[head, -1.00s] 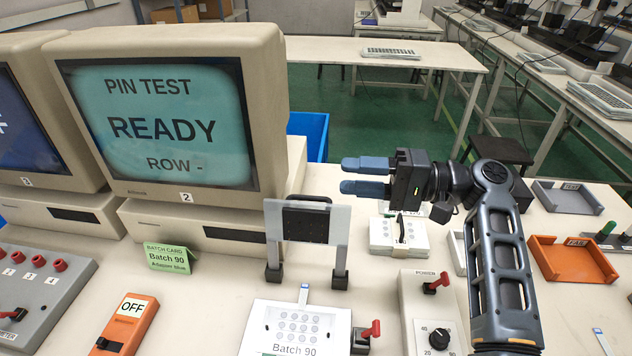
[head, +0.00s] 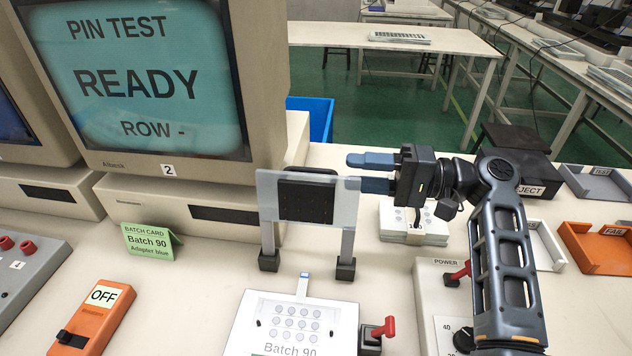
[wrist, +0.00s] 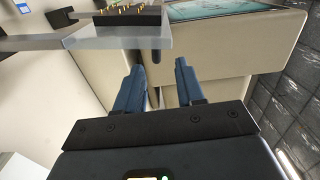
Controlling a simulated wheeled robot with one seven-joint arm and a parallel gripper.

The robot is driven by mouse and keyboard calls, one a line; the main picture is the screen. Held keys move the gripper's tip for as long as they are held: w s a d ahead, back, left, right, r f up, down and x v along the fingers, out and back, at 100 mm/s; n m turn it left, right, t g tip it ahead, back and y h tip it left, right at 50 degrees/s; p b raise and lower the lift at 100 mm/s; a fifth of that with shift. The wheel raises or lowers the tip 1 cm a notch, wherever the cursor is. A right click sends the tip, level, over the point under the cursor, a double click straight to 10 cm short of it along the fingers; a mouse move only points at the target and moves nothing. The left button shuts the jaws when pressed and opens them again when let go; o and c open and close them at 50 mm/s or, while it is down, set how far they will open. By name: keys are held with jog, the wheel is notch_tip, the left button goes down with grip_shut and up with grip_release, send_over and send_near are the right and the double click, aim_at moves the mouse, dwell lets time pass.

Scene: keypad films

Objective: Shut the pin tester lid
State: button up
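The pin tester's lid (head: 268,195), a pale translucent plate with a black block (head: 305,203) at its middle, stands raised and upright on two grey posts. In the wrist view the lid (wrist: 100,42) appears at the top left, with gold pins on its black block (wrist: 115,20). Below it the white tester bed (head: 340,312) holds a sheet of round keys marked Batch 90 (head: 290,325). My gripper (head: 358,172) is open and empty at the lid's upper right edge. In the wrist view its fingers (wrist: 157,68) are apart; I cannot tell whether one touches the lid.
A red lever (head: 388,328) stands right of the bed. A power box (head: 430,300) with a knob is further right. A stack of white keypads (head: 415,235) lies below my gripper. Monitor 2 (head: 270,60) reads READY at the left. An orange OFF switch (head: 95,320) stands front left.

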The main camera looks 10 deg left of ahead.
aim_at(328, 172)
jog(key=shift+w+a+f+p, duration=0.1)
jog(key=shift+a+f+p, duration=0.05)
jog(key=shift+a, duration=1.8)
jog(key=shift+w+a+f+p, duration=0.1)
jog(key=shift+a+f+p, duration=0.05)
jog(key=shift+a, duration=1.8)
jog(key=shift+c, duration=0.3)
jog(key=shift+s, duration=0.1)
jog(key=c, duration=0.6)
grip_shut()
jog(key=shift+f, duration=0.15)
